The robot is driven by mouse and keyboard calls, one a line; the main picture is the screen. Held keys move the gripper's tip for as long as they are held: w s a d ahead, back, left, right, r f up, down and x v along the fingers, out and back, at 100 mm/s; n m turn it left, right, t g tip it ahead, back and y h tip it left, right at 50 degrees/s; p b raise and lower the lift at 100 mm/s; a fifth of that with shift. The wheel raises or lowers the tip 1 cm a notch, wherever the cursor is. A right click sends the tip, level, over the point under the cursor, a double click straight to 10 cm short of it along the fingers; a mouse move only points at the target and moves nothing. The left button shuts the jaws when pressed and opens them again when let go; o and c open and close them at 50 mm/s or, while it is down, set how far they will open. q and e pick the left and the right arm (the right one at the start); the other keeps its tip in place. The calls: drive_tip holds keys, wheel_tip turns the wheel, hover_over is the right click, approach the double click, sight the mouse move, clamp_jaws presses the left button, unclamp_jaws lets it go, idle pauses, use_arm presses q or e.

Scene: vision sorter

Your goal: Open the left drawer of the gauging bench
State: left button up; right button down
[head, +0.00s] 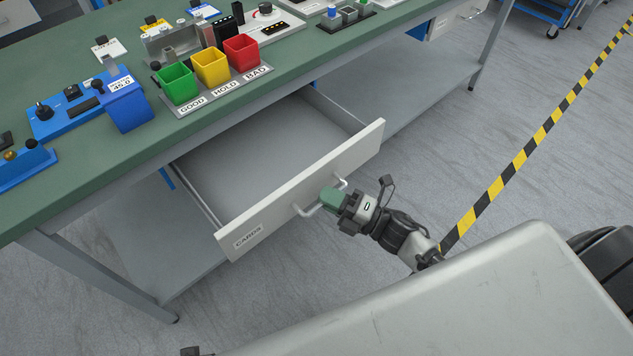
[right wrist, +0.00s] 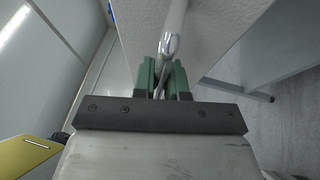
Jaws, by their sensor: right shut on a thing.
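The drawer (head: 262,145) marked CARDS stands pulled well out from under the green-topped gauging bench (head: 60,195). The part of its inside that shows looks empty. Its bar handle (head: 309,211) is on the light front panel. My right gripper (head: 329,203) has its green fingers shut on the handle. In the right wrist view the fingers close around the metal bar handle (right wrist: 172,40) in front of the panel. My left gripper does not show; only a small dark part stands at the bottom edge of the head view.
Green, yellow and red bins (head: 211,67) and a blue gauge (head: 126,104) stand on the bench top. A lower shelf (head: 420,85) runs beneath. A second drawer (head: 455,18) is at the bench's right end. Open grey floor and striped tape (head: 540,130) lie to the right.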

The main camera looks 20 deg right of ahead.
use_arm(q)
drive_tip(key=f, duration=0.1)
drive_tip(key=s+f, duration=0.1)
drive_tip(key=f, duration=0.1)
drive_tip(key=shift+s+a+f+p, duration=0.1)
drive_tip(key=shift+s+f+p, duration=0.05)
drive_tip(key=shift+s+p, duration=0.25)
use_arm(e)
drive_tip(key=s, duration=0.1)
drive_tip(key=s+d, duration=0.1)
drive_tip(key=s, duration=0.1)
drive_tip(key=s+d, duration=0.1)
drive_tip(key=s, duration=0.1)
drive_tip(key=shift+s, duration=0.15)
drive_tip(key=c, duration=1.2)
unclamp_jaws()
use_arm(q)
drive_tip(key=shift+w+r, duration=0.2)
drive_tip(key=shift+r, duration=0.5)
use_arm(e)
drive_tip(key=v, duration=1)
drive_tip(key=shift+s+d+f, duration=0.15)
drive_tip(key=shift+s+d, duration=0.1)
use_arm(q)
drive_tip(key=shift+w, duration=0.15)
